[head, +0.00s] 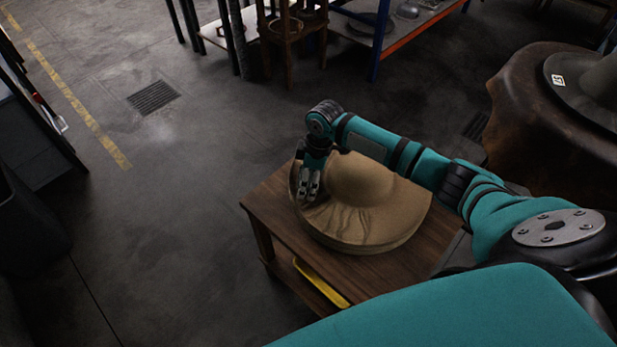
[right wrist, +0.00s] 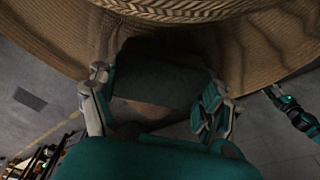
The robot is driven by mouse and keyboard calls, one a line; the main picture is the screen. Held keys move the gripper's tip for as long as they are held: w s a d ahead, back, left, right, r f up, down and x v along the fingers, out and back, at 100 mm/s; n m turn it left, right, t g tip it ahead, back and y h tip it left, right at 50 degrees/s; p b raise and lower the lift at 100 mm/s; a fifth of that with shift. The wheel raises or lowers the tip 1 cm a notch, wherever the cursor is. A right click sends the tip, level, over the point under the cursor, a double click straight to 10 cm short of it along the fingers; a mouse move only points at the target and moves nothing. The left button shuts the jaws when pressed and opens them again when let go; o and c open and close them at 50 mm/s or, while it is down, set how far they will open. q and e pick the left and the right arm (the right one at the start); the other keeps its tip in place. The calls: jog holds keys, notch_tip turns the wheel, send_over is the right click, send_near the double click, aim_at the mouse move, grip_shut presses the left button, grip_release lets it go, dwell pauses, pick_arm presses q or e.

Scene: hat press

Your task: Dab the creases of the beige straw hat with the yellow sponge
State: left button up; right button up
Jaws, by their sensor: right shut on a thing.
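The beige straw hat (head: 385,210) lies brim-down on a small wooden table; creases ripple its brim near the front left. My right gripper (head: 308,190) points down at the brim's left edge. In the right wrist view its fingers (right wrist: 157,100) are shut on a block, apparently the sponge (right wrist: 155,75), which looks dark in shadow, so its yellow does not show. The block overlaps the brim (right wrist: 60,40) in that view; whether it touches I cannot tell. My left gripper seems to show at the right wrist view's right edge (right wrist: 295,112), its jaws unclear.
The wooden table (head: 290,235) has a lower shelf with a yellow object (head: 320,282) on it. A large brown drum-like stand (head: 520,120) with a dark hat-shaped form is at the right. Shelving stands at the back. The floor left of the table is clear.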

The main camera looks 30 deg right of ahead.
jog(key=shift+s+f+p, duration=0.1)
jog(key=shift+p, duration=0.25)
dwell(1.4)
dwell(0.3)
notch_tip(320, 180, up, 14)
jog(key=p, duration=1.4)
jog(key=shift+p, duration=0.4)
dwell(0.5)
